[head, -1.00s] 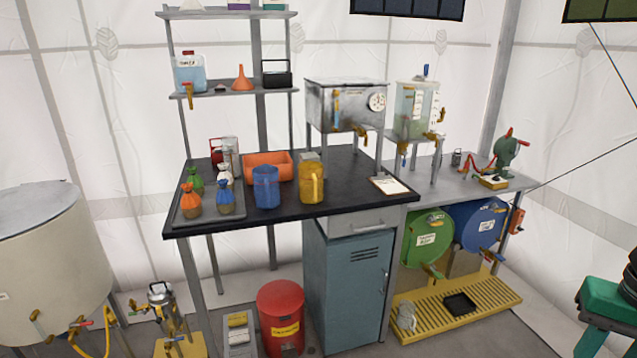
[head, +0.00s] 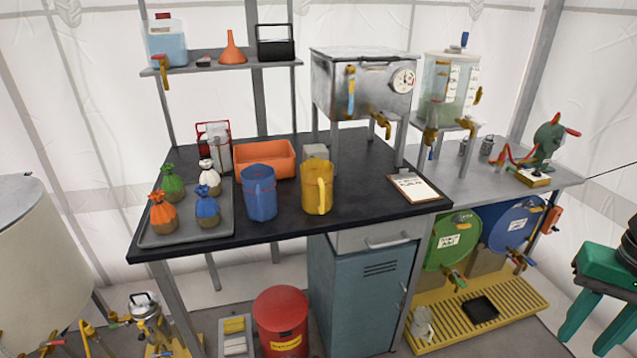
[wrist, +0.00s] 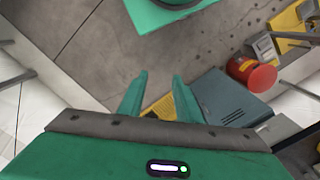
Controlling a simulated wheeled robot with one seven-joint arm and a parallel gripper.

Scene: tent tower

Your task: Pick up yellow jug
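The yellow jug (head: 317,187) stands upright on the black table top (head: 375,212), with its handle facing the front. A blue jug (head: 259,193) stands just to its left, apart from it. My gripper (wrist: 160,88) shows in the wrist view with its two green fingers apart and nothing between them. It is away from the table and faces down toward the floor. The yellow jug is not visible in the wrist view. Green parts of my arm show at the right edge of the head view.
An orange bin (head: 265,158) and a grey block (head: 316,151) stand behind the jugs. A tray (head: 222,225) with several tied bags is at left. A clipboard (head: 414,189) lies at right, below a metal tank (head: 362,85). A red bin (head: 281,318) stands on the floor.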

